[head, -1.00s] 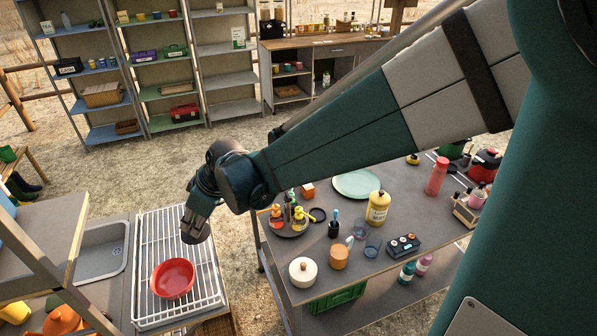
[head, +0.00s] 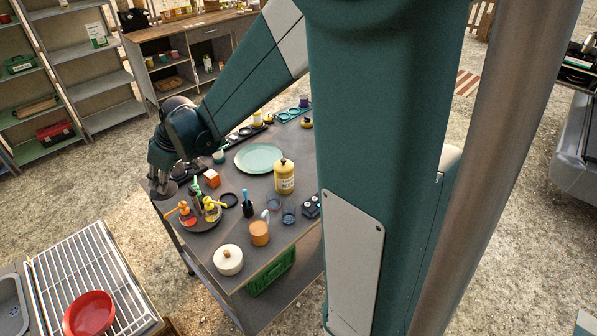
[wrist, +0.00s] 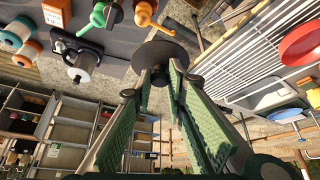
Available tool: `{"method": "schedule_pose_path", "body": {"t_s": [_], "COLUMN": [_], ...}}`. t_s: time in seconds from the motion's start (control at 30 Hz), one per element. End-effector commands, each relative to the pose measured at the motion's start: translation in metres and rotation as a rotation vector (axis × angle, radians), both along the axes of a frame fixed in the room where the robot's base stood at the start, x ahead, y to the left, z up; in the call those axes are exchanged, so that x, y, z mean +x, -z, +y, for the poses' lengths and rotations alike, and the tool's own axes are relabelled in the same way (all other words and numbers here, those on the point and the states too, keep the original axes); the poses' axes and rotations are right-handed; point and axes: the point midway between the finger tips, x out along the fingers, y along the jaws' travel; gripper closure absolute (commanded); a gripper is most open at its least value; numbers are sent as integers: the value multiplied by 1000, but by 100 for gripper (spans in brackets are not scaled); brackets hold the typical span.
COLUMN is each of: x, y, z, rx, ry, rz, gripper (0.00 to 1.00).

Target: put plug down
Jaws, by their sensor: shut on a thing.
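My gripper (head: 161,178) is shut on the plug, a dark round disc (wrist: 166,58). In the wrist view the disc sits at the fingertips (wrist: 160,80), with its wide face away from me. In the head view the gripper hangs at the far left corner of the grey worktable (head: 207,247), with the plug (head: 165,190) under it. I cannot tell how high the plug is above the tabletop.
A pale green plate (head: 259,158) and yellow bottle (head: 284,177) stand farther right. A red bowl (head: 90,312) is on the wire rack.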

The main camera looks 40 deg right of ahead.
Motion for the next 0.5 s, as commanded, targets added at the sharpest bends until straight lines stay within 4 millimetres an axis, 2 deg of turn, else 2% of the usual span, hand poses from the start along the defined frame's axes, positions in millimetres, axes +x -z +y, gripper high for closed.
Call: {"method": "schedule_pose_path", "body": {"t_s": [0.03,0.5], "x": [3,17], "y": [0,0], "z": [-15,-144], "rx": [0,-1], "ry": [23,223], "rz": [0,0], "gripper": [96,96]}}
